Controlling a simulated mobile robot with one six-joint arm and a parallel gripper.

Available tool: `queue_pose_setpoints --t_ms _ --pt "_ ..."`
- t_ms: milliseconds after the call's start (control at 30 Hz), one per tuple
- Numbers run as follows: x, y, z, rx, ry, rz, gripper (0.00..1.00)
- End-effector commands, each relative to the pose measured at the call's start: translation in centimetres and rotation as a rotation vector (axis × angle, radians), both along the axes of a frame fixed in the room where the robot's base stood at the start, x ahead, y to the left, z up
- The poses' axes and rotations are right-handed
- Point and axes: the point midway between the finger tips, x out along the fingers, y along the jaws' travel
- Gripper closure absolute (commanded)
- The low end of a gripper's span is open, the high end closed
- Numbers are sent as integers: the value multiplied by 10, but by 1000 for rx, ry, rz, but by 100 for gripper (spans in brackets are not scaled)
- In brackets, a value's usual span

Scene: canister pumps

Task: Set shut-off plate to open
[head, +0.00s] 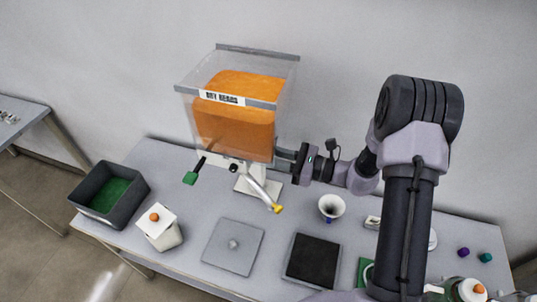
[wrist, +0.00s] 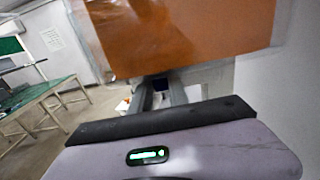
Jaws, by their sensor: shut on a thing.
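A clear hopper (head: 235,130) filled with orange material stands on a white stand at the back of the table. A dark rod with a green handle (head: 190,178) sticks out low at its front left. My gripper (head: 284,155) reaches in from the right, level, at the hopper's lower right side. In the wrist view its fingers (wrist: 160,92) close on a small dark blue piece (wrist: 161,83) under the hopper, apparently the shut-off plate's end. The fingers hide most of it, and the plate's position cannot be told.
A dark bin (head: 108,195) with a green inside and a white container (head: 160,228) with an orange knob stand at left. The wall is close behind.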

Motion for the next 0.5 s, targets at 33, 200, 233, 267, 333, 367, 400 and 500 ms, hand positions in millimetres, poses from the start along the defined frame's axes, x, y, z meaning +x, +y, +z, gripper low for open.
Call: queue_pose_setpoints --t_ms 33,200,233,267,333,367,400,500 --pt "0 0 0 -1 0 1 100" --pt "-1 -3 -1 0 0 0 100" --pt "-2 -6 -1 0 0 -1 100" --pt "-3 -9 -1 0 0 -2 100" --pt "-7 -19 -1 0 0 -3 100" --pt "-9 -23 -2 0 0 -2 100" --pt "-11 -28 -2 -1 0 -3 100" --pt "-13 -32 -1 -1 0 1 100"
